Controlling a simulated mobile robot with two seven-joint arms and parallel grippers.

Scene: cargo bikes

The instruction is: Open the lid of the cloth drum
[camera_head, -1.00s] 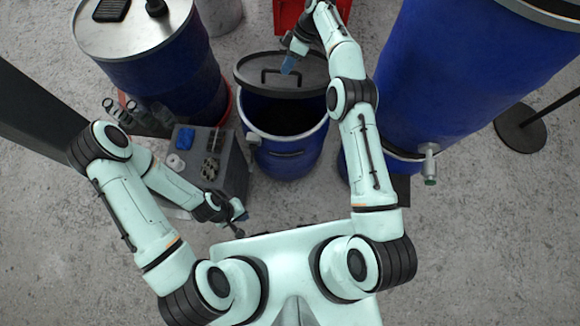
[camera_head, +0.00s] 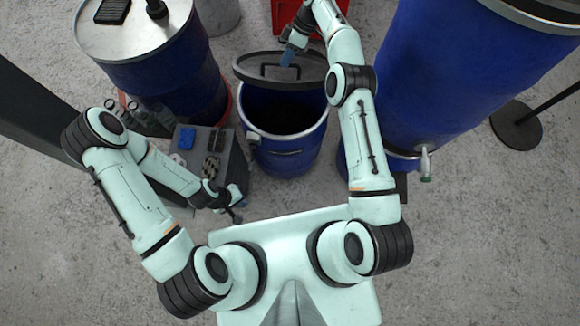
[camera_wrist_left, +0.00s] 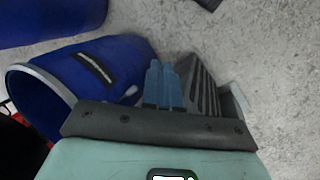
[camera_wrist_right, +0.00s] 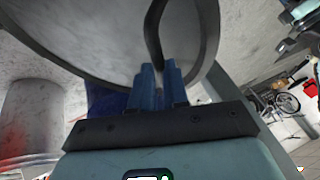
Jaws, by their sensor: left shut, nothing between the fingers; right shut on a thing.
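The cloth drum (camera_head: 284,157) is the small blue open-topped drum in the middle of the head view; its inside looks dark. Its grey lid (camera_head: 250,68) stands tilted up at the drum's far rim, with a dark loop handle (camera_head: 268,69) on it. My right gripper (camera_head: 288,60) is at the lid and shut on the handle; the right wrist view shows the handle (camera_wrist_right: 153,30) running down between the blue fingertips (camera_wrist_right: 158,78). My left gripper (camera_head: 236,215) is low, left of my base and near the grey cart; its blue fingers (camera_wrist_left: 163,82) are together and empty.
A large blue drum (camera_head: 440,80) with a tap stands close on the right. Another blue drum (camera_head: 175,75) with a metal top stands at the left. A grey cart (camera_head: 232,165) with small items is left of the cloth drum. A red container (camera_head: 285,12) is behind the lid.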

